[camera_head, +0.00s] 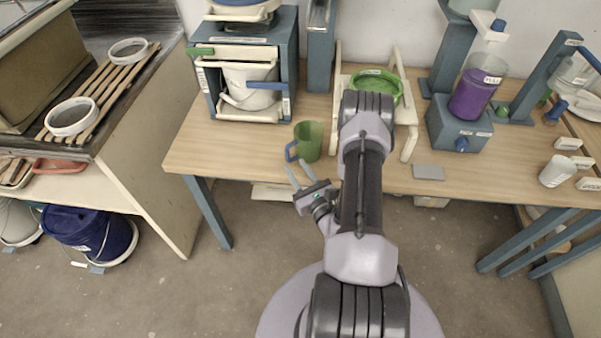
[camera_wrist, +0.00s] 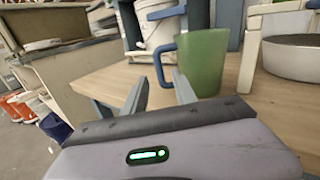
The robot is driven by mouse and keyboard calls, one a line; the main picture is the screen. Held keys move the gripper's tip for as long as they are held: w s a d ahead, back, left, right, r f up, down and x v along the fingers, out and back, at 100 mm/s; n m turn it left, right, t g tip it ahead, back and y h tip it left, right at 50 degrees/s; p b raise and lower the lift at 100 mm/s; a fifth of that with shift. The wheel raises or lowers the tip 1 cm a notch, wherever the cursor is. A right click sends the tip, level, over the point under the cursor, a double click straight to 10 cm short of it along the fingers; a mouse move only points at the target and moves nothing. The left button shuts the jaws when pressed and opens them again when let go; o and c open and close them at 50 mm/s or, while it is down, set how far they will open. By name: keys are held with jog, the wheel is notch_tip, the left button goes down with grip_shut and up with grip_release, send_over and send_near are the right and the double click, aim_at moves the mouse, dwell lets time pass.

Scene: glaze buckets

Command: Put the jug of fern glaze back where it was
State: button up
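A green jug (camera_head: 309,140) with a blue handle stands upright on the wooden bench near its front edge. No lettering shows on it, so I cannot confirm its glaze name. In the wrist view the jug (camera_wrist: 203,60) is just ahead, with its handle on the left. My gripper (camera_head: 298,167) is open and empty just in front of the jug's handle. In the wrist view the handle shows between and beyond the two fingertips (camera_wrist: 160,80); it looks close but not gripped.
A blue frame (camera_head: 294,62) holding a white bucket (camera_head: 250,85) stands behind left. Behind right is a cream stand (camera_head: 339,110) with a green-filled vessel (camera_head: 377,84). A grey tile (camera_head: 428,172) lies right. A purple container (camera_head: 473,92) sits farther right.

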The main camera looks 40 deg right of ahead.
jog(key=w+a+r+n+t+y, duration=0.2)
jog(key=w+a+r+n+y, duration=0.2)
jog(key=a+r+n+y, duration=0.5)
jog(key=s+a+r+n+g+y, duration=0.2)
jog(key=a+r+n+g+y, duration=0.4)
jog(key=a, duration=0.4)
jog(key=s+a+r+n+g+y, duration=0.2)
jog(key=a+r+n+g+y, duration=0.3)
jog(key=a+r, duration=0.4)
jog(key=s+a+n+g+h, duration=0.4)
jog(key=s+a+n+g, duration=0.45)
jog(key=s, duration=0.45)
jog(key=s+d+r+n+t+h, duration=0.1)
jog(key=d+r+n+t+h, duration=0.4)
jog(key=h, duration=0.4)
jog(key=d+t, duration=0.1)
jog(key=d, duration=0.1)
jog(key=shift+s+d+r, duration=0.2)
jog(key=shift+s+d, duration=0.15)
jog(key=shift+d, duration=0.05)
jog(key=shift+d+n, duration=0.1)
jog(key=shift+n, duration=0.15)
